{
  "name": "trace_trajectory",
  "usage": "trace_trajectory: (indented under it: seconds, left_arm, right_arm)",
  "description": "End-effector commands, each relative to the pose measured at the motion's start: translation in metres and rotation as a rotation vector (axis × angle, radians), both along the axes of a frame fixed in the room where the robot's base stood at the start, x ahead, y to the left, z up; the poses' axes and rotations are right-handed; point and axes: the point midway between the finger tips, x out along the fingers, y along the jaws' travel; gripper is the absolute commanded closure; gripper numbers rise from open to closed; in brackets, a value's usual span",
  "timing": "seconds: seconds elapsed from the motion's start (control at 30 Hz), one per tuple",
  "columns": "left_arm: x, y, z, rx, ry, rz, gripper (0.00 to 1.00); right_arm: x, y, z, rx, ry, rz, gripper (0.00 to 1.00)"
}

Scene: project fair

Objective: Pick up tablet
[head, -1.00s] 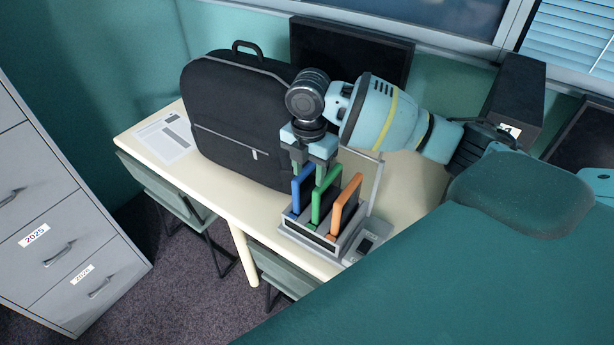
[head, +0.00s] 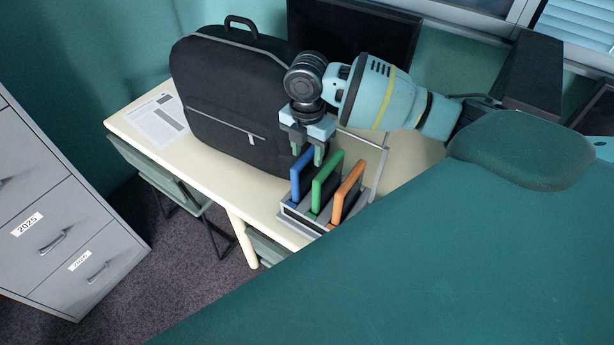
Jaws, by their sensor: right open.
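Three tablets stand upright in slots of a grey rack (head: 297,222) on the desk: a blue one (head: 301,176) at the left, a green one (head: 325,185) in the middle and an orange one (head: 347,193) at the right. My right gripper (head: 308,153) points down just above the blue and green tablets. My left gripper is not in view.
A black backpack (head: 225,95) stands on the cream desk (head: 238,197) left of the rack. A dark monitor (head: 390,35) is behind. A printed sheet (head: 158,121) lies at the desk's left end. A grey filing cabinet (head: 60,215) stands at the left.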

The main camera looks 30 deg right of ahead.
Motion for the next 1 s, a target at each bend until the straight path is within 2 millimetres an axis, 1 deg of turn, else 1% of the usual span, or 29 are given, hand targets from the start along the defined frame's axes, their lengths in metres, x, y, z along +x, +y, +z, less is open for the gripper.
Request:
trace_trajectory:
  seconds: [0.07,0.3,0.4,0.5,0.7,0.73,0.77,1.0]
  left_arm:
    - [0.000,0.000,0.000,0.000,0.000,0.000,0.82]
    - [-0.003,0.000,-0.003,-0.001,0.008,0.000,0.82]
    - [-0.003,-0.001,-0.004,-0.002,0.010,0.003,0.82]
    - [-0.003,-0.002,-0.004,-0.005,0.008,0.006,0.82]
    - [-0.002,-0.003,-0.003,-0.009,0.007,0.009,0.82]
    - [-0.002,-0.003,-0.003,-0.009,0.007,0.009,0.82]
    - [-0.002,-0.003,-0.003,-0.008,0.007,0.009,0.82]
    - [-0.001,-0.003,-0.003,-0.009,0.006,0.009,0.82]
  right_arm:
    - [0.000,0.000,-0.003,0.000,0.001,0.000,0.56]
    - [-0.001,0.000,-0.037,-0.001,0.003,-0.001,0.56]
    - [0.000,0.000,-0.046,0.000,0.000,0.000,0.56]
    - [0.000,0.000,-0.050,0.000,0.000,0.000,0.56]
    - [0.000,0.000,-0.051,0.000,-0.002,0.000,0.56]
    - [0.000,0.000,-0.051,0.000,-0.002,0.000,0.58]
    - [0.000,0.000,-0.050,0.000,-0.002,0.000,0.62]
    - [0.000,0.000,-0.050,0.000,-0.002,0.000,0.93]
